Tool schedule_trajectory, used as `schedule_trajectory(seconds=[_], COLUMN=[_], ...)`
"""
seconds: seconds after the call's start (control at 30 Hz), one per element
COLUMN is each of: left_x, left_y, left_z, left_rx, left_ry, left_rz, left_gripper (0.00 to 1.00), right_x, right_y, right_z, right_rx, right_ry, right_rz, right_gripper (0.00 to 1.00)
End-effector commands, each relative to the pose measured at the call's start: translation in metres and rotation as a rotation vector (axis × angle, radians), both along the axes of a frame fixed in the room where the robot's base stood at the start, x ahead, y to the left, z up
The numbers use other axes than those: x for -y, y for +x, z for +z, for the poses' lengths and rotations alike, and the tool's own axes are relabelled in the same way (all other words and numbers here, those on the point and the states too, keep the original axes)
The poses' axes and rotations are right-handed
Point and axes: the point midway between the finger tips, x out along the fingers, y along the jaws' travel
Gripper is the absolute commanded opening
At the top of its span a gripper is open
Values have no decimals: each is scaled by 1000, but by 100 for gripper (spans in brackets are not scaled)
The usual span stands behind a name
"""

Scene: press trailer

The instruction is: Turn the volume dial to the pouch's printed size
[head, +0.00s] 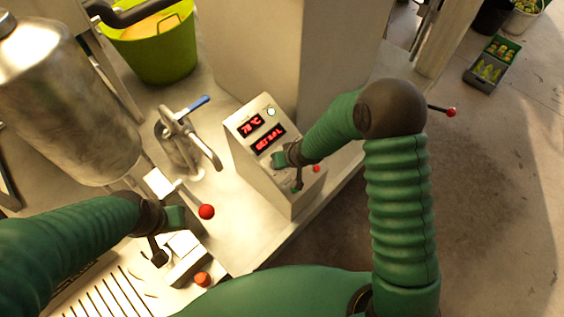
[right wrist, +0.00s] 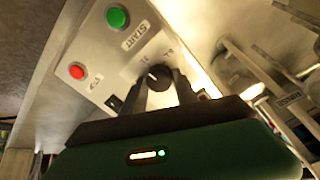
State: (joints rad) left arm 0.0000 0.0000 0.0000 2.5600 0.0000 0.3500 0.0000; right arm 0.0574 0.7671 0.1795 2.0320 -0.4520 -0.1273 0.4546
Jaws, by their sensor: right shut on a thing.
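The grey control box (head: 285,185) stands right of centre in the head view, with two red displays. The upper display (head: 251,126) seems to read 78 °C; the lower one (head: 268,139) is too small to read surely. My right gripper (right wrist: 160,85) is shut on the black volume dial (right wrist: 157,74), whose white mark shows between the fingers. Printed labels around the dial are blurred. In the head view my right gripper (head: 287,167) covers the dial.
The box face carries a green START button (right wrist: 117,17) and a red button (right wrist: 77,71). A steel tank (head: 65,100), a blue-handled tap (head: 185,125) and a red-knobbed lever (head: 206,211) stand to the left. A slatted grate (head: 105,295) lies at the lower left.

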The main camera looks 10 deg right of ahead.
Motion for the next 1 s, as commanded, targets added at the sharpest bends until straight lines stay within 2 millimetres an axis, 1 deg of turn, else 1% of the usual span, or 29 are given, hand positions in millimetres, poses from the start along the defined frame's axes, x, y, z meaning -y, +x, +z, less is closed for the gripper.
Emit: schedule_trajectory(seconds=[0.03, 0.7, 1.0], left_x=[0, 0, 0], left_y=[0, 0, 0], left_z=[-3, -10, -10], left_rx=[0, 0, 0], left_ry=[0, 0, 0], left_rz=[0, 0, 0], left_gripper=[36, 36, 36], right_x=[0, 5, 6], right_y=[-8, -7, -7], right_z=[-7, -8, -8], right_rx=[-9, 153, 206], right_ry=[-21, -264, -345], right_rz=[42, 594, 776], right_gripper=[0, 0, 0])
